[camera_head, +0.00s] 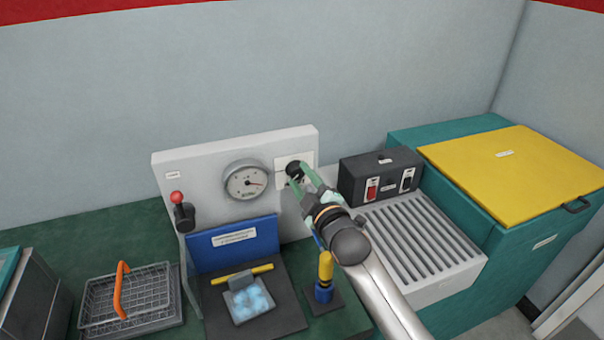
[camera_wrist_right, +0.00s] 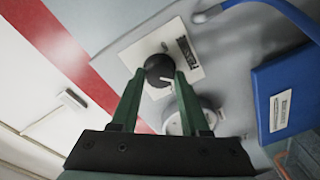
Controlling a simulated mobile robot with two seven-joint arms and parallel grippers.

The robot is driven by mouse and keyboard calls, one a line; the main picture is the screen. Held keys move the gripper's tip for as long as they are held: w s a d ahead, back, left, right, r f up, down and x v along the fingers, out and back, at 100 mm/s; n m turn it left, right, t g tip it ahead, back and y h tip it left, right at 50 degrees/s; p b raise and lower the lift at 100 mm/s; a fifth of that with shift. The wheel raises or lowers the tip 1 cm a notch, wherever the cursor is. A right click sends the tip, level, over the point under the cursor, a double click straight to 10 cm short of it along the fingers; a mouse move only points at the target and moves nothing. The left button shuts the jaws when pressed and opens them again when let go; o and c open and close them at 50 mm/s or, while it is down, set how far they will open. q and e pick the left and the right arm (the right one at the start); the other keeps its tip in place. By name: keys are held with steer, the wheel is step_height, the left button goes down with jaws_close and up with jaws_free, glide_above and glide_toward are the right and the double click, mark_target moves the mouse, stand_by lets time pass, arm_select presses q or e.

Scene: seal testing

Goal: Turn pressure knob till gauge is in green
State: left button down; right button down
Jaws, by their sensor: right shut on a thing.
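The black pressure knob (camera_head: 294,169) sits on a white plate (camera_head: 307,158) on the upright light-grey panel (camera_head: 200,160). My right gripper (camera_head: 299,180) is shut on the knob. In the right wrist view, its green fingers (camera_wrist_right: 160,95) lie on both sides of the knob (camera_wrist_right: 158,70), which has a white pointer line. The round gauge (camera_head: 246,180) is left of the knob, with its needle pointing right. The colours on its dial are too small to tell. The gauge is partly hidden by a finger in the right wrist view (camera_wrist_right: 200,115). My left gripper is not in view.
A black switch box (camera_head: 380,173) and grey ribbed tray (camera_head: 420,240) are to the right. A wire basket (camera_head: 126,300) is at left. A yellow-lidded teal chest (camera_head: 515,175) stands far right.

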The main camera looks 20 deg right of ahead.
steer(key=n+p, duration=0.1)
steer(key=n, duration=0.1)
steer(key=shift+r+n, duration=0.1)
steer(key=shift+n, duration=0.3)
steer(key=n, duration=0.2)
steer(key=shift+n, duration=0.4)
steer(key=n, duration=0.5)
steer(key=shift+h, duration=0.3)
steer(key=n, duration=0.5)
steer(key=shift+a, duration=0.1)
steer(key=n+h, duration=0.1)
steer(key=n, duration=1.1)
steer(key=shift+a+n, duration=0.1)
steer(key=shift+n, duration=1.8)
